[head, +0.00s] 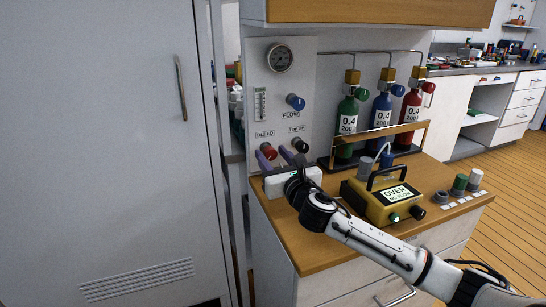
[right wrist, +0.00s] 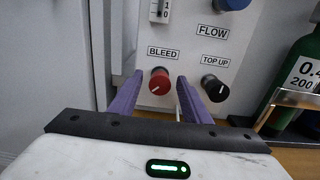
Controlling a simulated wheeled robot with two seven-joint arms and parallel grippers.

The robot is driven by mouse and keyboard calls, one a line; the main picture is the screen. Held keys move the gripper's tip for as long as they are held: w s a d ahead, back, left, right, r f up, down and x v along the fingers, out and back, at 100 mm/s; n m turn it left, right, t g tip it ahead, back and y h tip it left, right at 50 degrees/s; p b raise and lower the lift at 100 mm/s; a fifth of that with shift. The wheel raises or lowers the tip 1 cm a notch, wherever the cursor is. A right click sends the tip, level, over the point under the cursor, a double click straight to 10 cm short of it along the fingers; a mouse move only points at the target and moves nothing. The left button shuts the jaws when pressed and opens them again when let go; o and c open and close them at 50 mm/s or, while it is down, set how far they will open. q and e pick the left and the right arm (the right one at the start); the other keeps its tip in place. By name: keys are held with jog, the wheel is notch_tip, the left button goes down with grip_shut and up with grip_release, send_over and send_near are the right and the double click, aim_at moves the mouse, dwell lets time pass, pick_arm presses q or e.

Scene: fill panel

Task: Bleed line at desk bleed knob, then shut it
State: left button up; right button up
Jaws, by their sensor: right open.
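The red bleed knob (head: 268,151) is on the white panel under the BLEED label. In the right wrist view the red knob (right wrist: 160,84) has a white pointer line slanting to the lower left. My right gripper (head: 273,153) has purple fingers and is open in front of the panel. In the right wrist view its fingers (right wrist: 160,76) are on the left and right of the bleed knob, with a gap on each side. I cannot tell how far their tips are from the panel. My left gripper is not in view.
The black top-up knob (right wrist: 214,88) is close to the right finger. The blue flow knob (head: 295,102) and a round gauge (head: 279,58) are above. Gas bottles (head: 381,110) stand in a rack to the right. A yellow box (head: 375,203) sits on the desk (head: 320,252).

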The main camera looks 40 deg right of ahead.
jog(key=c, duration=1)
jog(key=shift+m, duration=0.4)
